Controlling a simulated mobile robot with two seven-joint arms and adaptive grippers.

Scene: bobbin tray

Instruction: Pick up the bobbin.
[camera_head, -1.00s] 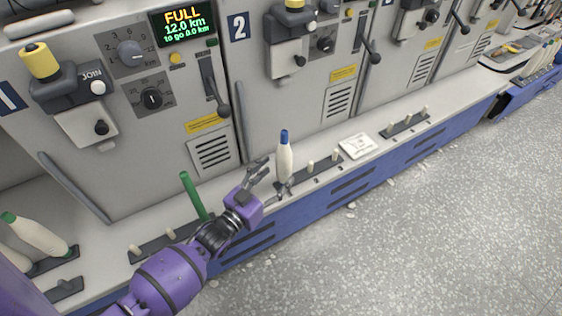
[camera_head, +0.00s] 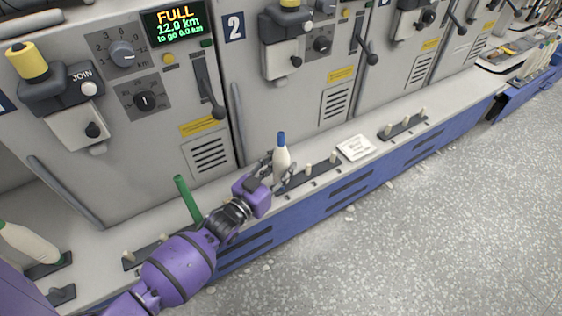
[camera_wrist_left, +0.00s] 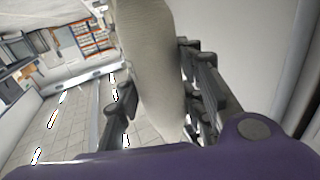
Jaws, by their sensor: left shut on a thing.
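The bobbin (camera_head: 282,160) is white with a blue tip and stands upright on the peg ledge in front of the machine marked 2. My left gripper (camera_head: 280,173) is around its lower part, shut on it. In the left wrist view the white bobbin body (camera_wrist_left: 153,70) fills the middle, with dark finger links on both sides of it. The bobbin's base is partly hidden by the fingers, so I cannot tell whether it touches its peg. My right gripper is not in view.
A green tube (camera_head: 188,199) stands on a peg strip near my left forearm. A white bobbin with a green tip (camera_head: 27,243) leans at far left. Peg strips (camera_head: 404,127) and a white card (camera_head: 356,148) lie further right on the ledge. The machine front rises close behind.

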